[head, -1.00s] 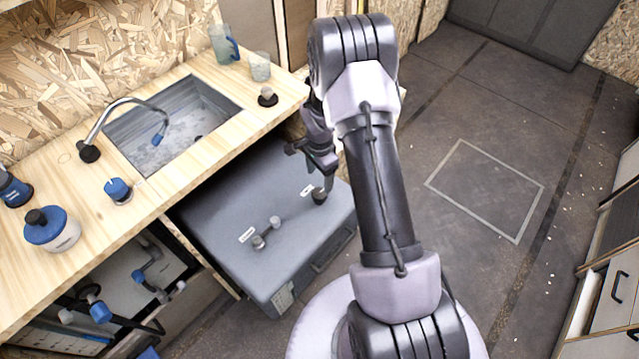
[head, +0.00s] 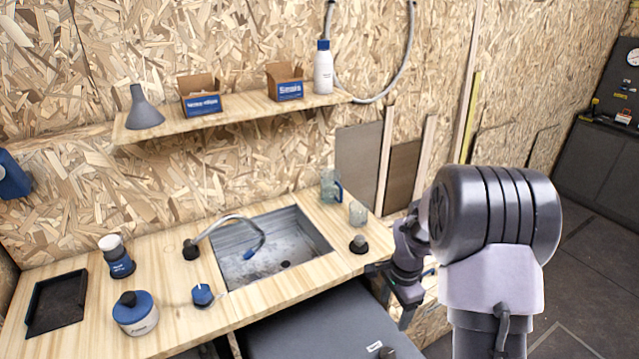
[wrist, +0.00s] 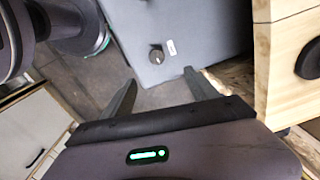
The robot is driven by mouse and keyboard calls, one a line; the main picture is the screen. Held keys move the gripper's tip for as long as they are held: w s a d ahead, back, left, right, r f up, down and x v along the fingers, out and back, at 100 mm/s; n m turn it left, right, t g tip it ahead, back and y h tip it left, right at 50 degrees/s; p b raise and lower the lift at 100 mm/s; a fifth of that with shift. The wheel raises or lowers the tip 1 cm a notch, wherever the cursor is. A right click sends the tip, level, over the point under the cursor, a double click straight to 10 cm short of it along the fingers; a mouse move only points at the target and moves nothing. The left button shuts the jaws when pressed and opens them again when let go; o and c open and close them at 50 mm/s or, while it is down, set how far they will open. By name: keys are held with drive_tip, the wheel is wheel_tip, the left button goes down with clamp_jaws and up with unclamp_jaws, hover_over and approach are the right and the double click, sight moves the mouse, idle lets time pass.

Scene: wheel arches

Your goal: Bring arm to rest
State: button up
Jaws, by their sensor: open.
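My arm rises at the right of the head view, its elbow joint large in front. My gripper (head: 392,305) hangs near the front right corner of the wooden counter (head: 160,275). In the wrist view the two fingers of my gripper (wrist: 160,100) are spread apart with nothing between them. Beyond the fingers is the grey box (wrist: 185,40) with a dark knob (wrist: 156,54) on its top. The counter edge (wrist: 262,60) is close at the right of the wrist view.
The counter holds a sink (head: 270,250), a black tray (head: 57,302), a blue-lidded pot (head: 135,313), a glass (head: 357,213) and a mug (head: 330,185). A shelf (head: 235,108) with boxes and a bottle is above. Open floor (head: 585,260) lies at the right.

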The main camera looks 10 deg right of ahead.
drive_tip(key=s+a+r+n+t, duration=0.25)
drive_tip(key=s+a+r, duration=0.25)
drive_tip(key=r, duration=0.6)
drive_tip(key=s+a+r+n+t, duration=0.1)
drive_tip(key=s+a+r+n, duration=0.4)
drive_tip(key=r, duration=0.5)
drive_tip(key=s+a+r+n+t+y, duration=0.1)
drive_tip(key=s+a+r+n, duration=0.1)
drive_tip(key=s, duration=0.4)
drive_tip(key=s+a+r+n+t+y, duration=0.1)
drive_tip(key=s+a+r+n, duration=0.1)
drive_tip(key=s+a, duration=0.2)
drive_tip(key=s, duration=0.3)
drive_tip(key=shift+s+a, duration=0.2)
drive_tip(key=shift+a, duration=0.05)
drive_tip(key=shift+r, duration=0.15)
drive_tip(key=shift+c, duration=0.2)
